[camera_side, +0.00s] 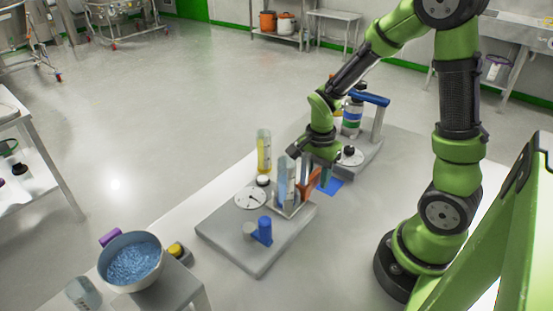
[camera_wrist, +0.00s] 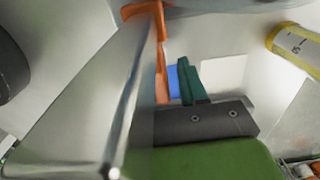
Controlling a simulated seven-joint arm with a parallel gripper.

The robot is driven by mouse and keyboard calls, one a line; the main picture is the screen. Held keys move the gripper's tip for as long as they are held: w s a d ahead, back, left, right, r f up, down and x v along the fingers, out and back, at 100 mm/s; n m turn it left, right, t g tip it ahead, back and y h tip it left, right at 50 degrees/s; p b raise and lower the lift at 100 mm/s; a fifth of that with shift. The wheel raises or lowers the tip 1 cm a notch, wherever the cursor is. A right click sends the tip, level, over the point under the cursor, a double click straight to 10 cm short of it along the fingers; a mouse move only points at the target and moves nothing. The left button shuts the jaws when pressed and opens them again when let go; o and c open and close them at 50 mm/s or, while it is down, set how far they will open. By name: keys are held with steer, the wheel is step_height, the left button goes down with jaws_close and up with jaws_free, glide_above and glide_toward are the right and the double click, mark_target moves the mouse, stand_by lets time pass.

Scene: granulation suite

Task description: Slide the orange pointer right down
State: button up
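The orange pointer (camera_side: 309,184) is at the right side of an upright metal and clear slide stand on the grey fixture base (camera_side: 240,250). In the wrist view the orange pointer (camera_wrist: 152,12) runs along the edge of a large shiny panel (camera_wrist: 80,100). My gripper (camera_side: 322,176) points down right beside the pointer, close to it. In the wrist view one teal finger (camera_wrist: 189,80) shows just right of the orange part, with a narrow gap between. The other finger is hidden behind the panel, so its opening is unclear.
A bowl of blue granules (camera_side: 132,262) stands front left. Behind my gripper is a second fixture with a blue-handled post (camera_side: 378,118) and a bottle (camera_side: 352,117).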

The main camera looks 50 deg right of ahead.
mark_target(316, 170)
step_height(316, 170, up, 17)
stand_by(0.6)
steer(key=s+a+r+n+t+y, duration=0.2)
steer(key=s+a+n+t, duration=0.3)
steer(key=n, duration=0.9)
steer(key=a+r+t, duration=0.1)
steer(key=a+t, duration=0.1)
steer(key=a, duration=0.2)
steer(key=shift+s+a, duration=0.25)
steer(key=shift+a, duration=0.15)
